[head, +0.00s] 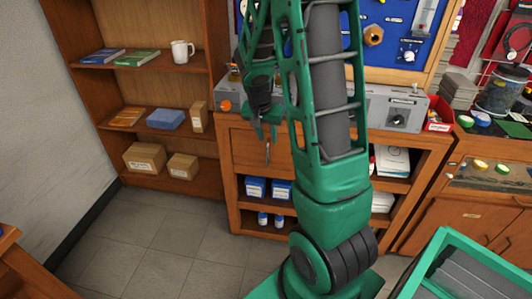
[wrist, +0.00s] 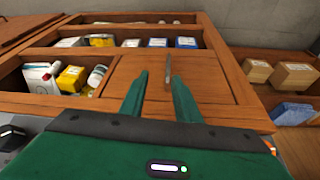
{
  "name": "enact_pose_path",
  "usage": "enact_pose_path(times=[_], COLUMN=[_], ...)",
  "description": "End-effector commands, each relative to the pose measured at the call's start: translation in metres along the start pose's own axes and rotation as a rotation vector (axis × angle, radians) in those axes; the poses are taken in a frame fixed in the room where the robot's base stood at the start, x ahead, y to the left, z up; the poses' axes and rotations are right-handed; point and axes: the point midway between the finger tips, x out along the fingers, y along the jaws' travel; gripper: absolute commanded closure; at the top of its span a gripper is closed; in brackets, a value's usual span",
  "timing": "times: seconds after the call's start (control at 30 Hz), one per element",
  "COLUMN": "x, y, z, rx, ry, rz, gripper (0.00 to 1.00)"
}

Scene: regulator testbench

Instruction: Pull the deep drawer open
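The deep drawer's wooden front (head: 243,150) is in the left part of the bench in the head view and looks flush with the frame. Its front also fills the middle of the wrist view (wrist: 215,88). The slim grey metal handle (wrist: 168,72) stands out from it and shows in the head view too (head: 267,153). My gripper (head: 266,136) is in front of the drawer, by the handle. In the wrist view my gripper (wrist: 160,79) is open, its green fingers apart with the handle showing between their tips. I cannot tell whether either finger touches it.
Open shelves with blue boxes (head: 255,187) lie below the drawer. A grey testbench unit (head: 395,112) stands on the bench top. A bookcase (head: 112,113) with cartons stands left. The tiled floor (head: 160,235) before the bench is clear at left.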

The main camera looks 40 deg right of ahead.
Motion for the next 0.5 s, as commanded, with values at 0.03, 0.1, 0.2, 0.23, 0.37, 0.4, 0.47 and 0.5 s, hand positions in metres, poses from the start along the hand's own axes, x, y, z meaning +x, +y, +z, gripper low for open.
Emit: enact_pose_path(times=[0.03,0.1,0.2,0.23,0.37,0.4,0.47,0.5], x=[0.012,0.023,0.032,0.034,0.042,0.045,0.052,0.058], y=[-0.007,-0.014,-0.021,-0.022,-0.023,-0.023,-0.023,-0.023], z=[-0.004,-0.009,-0.014,-0.014,-0.016,-0.016,-0.016,-0.016], rx=[0.013,0.031,0.047,0.05,0.055,0.055,0.054,0.054], ry=[0.01,0.025,0.039,0.041,0.044,0.044,0.042,0.042], rz=[0.001,-0.002,-0.006,-0.007,-0.008,-0.007,-0.006,-0.006], gripper=[0.7,0.7,0.7,0.7,0.7,0.7,0.7,0.7])
